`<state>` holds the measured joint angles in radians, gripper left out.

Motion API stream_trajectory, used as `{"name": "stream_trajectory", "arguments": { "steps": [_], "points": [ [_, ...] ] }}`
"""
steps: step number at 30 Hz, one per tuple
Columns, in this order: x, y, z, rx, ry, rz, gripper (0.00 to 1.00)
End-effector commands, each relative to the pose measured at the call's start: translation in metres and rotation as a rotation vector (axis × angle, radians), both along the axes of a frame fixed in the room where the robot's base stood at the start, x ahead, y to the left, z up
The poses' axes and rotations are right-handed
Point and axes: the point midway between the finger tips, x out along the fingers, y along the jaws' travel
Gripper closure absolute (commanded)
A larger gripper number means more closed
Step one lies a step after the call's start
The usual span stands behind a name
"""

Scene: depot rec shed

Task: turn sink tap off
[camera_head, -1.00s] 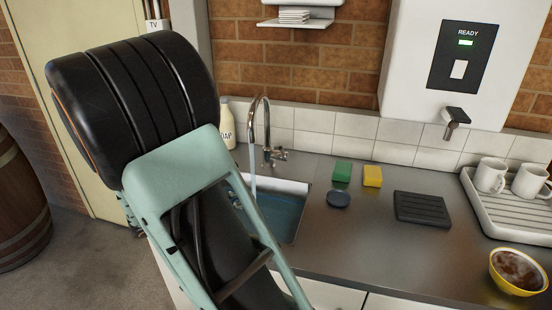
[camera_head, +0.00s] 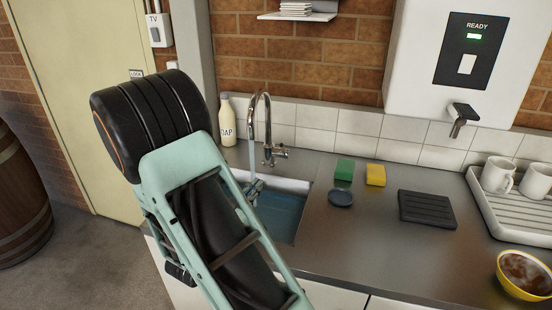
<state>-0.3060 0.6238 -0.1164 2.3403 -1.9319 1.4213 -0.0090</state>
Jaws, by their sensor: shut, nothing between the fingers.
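The sink tap (camera_head: 266,128) is a chrome gooseneck at the back of the sink, with a small lever handle (camera_head: 281,152) on the right of its base. A stream of water (camera_head: 251,155) runs from its spout. The sink (camera_head: 285,184) is a steel basin with bluish water in it. My arm crosses the left of the view and hides the sink's left part. The small visible end of my gripper (camera_head: 255,189) shows past the arm, over the sink, below the spout and to the left of the handle. It is shut and empty, apart from the handle.
A soap bottle (camera_head: 227,121) stands left of the tap. A green sponge (camera_head: 344,170), a yellow sponge (camera_head: 376,175), a dark round disc (camera_head: 340,198) and a ridged black mat (camera_head: 427,209) lie right of the sink. A mug tray (camera_head: 490,214) and yellow bowl (camera_head: 506,278) are farther right.

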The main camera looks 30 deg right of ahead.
Motion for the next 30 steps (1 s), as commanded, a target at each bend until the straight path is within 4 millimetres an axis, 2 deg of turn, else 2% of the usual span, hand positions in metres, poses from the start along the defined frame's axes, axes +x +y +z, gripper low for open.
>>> {"name": "stream_trajectory", "arguments": {
  "steps": [5,19,24,30],
  "points": [
    [0.006,-0.01,0.0,0.001,-0.001,-0.002,1.0],
    [0.057,-0.089,0.001,0.0,-0.003,-0.004,1.0],
    [0.065,-0.103,0.019,0.002,-0.004,-0.003,1.0],
    [0.069,-0.109,0.026,0.001,-0.001,-0.001,1.0]
  ]
}}
